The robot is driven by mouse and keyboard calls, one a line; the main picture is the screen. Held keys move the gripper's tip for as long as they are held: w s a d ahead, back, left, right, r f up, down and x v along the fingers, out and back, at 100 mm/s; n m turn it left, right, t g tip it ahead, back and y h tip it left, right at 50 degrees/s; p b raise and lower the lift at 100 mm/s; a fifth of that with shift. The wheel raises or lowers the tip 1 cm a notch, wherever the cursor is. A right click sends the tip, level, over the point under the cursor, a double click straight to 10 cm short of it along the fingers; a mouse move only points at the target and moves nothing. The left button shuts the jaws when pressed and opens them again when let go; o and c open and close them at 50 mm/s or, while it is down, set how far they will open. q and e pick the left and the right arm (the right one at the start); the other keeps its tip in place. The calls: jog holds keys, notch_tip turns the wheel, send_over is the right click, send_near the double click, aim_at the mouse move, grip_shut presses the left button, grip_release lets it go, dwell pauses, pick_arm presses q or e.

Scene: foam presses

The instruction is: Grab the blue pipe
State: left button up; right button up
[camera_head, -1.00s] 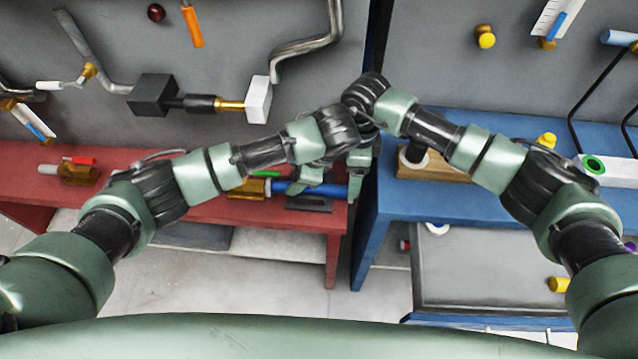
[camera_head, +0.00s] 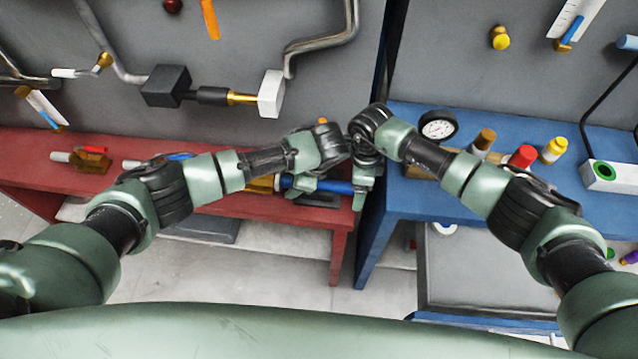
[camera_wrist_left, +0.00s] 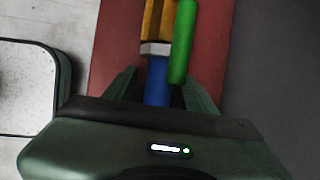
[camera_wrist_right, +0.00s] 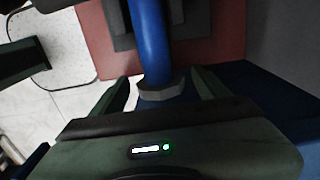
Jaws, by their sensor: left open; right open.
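The blue pipe (camera_head: 335,187) lies along the front right of the red table, with a gold fitting (camera_head: 262,185) at its left end. My left gripper (camera_head: 303,186) is open at the pipe's left part. In the left wrist view the pipe (camera_wrist_left: 158,80) runs between its fingers, near a green handle (camera_wrist_left: 183,42). My right gripper (camera_head: 362,190) is open at the pipe's right end. In the right wrist view the pipe (camera_wrist_right: 150,40) and its grey end nut (camera_wrist_right: 162,90) lie between the fingers. I cannot tell whether any finger touches the pipe.
The red table (camera_head: 40,155) and the blue table (camera_head: 415,205) stand with a narrow gap between them. A gauge (camera_head: 438,126), a red cap (camera_head: 522,157) and a yellow cap (camera_head: 553,150) are on the blue table. Pipework and a black block (camera_head: 167,87) are on the grey wall.

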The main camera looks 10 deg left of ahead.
pick_arm(q)
grip_shut()
pick_arm(e)
jog(key=c, duration=1.3)
grip_shut()
pick_arm(q)
jog(key=shift+r, duration=0.2)
pick_arm(e)
jog(key=shift+r, duration=0.25)
